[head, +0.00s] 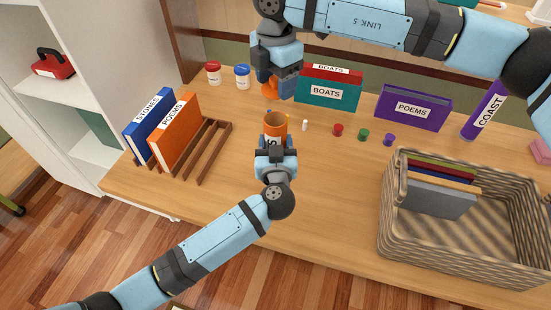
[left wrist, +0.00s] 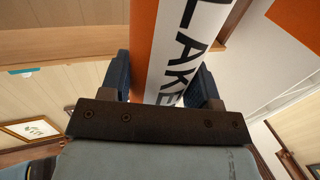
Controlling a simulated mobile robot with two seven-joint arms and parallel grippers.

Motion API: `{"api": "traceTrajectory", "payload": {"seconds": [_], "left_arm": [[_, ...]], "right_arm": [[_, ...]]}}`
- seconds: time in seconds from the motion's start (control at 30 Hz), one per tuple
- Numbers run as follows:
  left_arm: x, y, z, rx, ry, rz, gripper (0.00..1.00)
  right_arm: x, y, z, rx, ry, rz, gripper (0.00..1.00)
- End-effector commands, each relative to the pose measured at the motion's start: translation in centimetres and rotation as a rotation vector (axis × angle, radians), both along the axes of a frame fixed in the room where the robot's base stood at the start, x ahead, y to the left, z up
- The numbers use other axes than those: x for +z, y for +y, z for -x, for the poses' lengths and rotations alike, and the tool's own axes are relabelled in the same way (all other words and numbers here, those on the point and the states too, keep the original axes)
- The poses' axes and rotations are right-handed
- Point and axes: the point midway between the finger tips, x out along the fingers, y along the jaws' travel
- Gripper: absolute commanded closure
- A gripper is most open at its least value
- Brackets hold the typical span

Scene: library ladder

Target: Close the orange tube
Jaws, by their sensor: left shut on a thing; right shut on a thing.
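The orange tube (head: 276,121) stands roughly upright on the table with its open top facing my head camera. My left gripper (head: 275,146) is shut around its body from the near side. In the left wrist view the tube (left wrist: 145,45), with a white label reading "LAKE", sits between the fingers. My right gripper (head: 279,85) is above and behind the tube, shut on an orange cap (head: 269,91), which is partly hidden by the fingers. The cap is apart from the tube's mouth in the picture.
Red (head: 337,130), green (head: 363,135) and purple (head: 389,140) caps lie right of the tube, beside a small white item (head: 305,125). Boxes, two jars (head: 242,76) and a purple tube (head: 485,112) stand behind. A wooden rack (head: 205,150) is left, a wicker basket (head: 470,266) right.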

Motion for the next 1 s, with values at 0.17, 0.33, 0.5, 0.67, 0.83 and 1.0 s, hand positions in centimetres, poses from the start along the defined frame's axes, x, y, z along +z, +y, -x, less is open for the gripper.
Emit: {"api": "traceTrajectory", "payload": {"seconds": [0.17,0.33,0.5,0.67,0.83,1.0], "left_arm": [[0.0,0.0,0.0,0.0,0.0,0.0,0.86],[0.0,0.0,0.0,0.0,0.0,0.0,0.86],[0.0,0.0,0.0,0.0,0.0,0.0,0.86],[0.0,0.0,0.0,0.0,0.0,0.0,0.86],[0.0,0.0,0.0,0.0,0.0,0.0,0.86],[0.0,0.0,0.0,0.0,0.0,0.0,0.86]], "right_arm": [[-1.3,0.0,0.0,0.0,0.002,0.003,0.6],[-3.8,0.0,0.0,0.0,0.002,0.003,0.6],[-5.0,0.1,0.0,0.0,0.001,0.002,0.6],[-5.0,0.1,0.0,0.0,0.0,0.003,0.6],[-5.0,0.1,0.0,0.0,0.0,0.003,0.6],[-5.2,0.1,0.0,0.0,0.001,0.002,0.6]]}}
